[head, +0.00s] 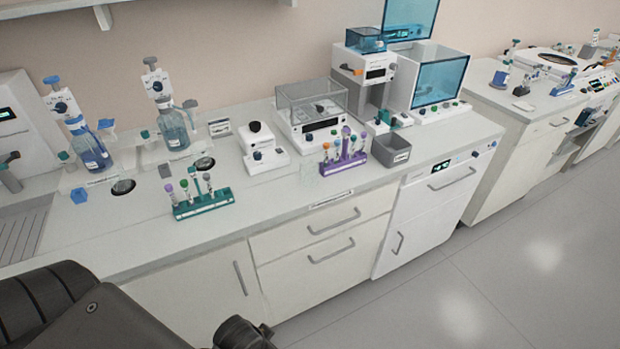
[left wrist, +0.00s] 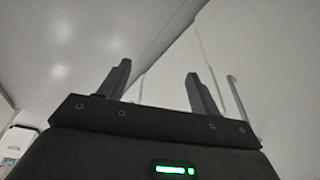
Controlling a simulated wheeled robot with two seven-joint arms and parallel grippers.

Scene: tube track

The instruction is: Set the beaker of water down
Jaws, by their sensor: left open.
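In the left wrist view my left gripper (left wrist: 157,70) has its two fingers wide apart with nothing between them. Behind the fingers are pale floor and white cabinet fronts. In the head view a dark arm part of mine fills the lower left corner, and no gripper fingers show there. I cannot make out a beaker of water for certain in either view. Two small dark round shapes, one at the left (head: 123,186) and one farther right (head: 205,163), lie on the bench below the dispenser bottles. They are too small to identify.
The front left bench top is clear.

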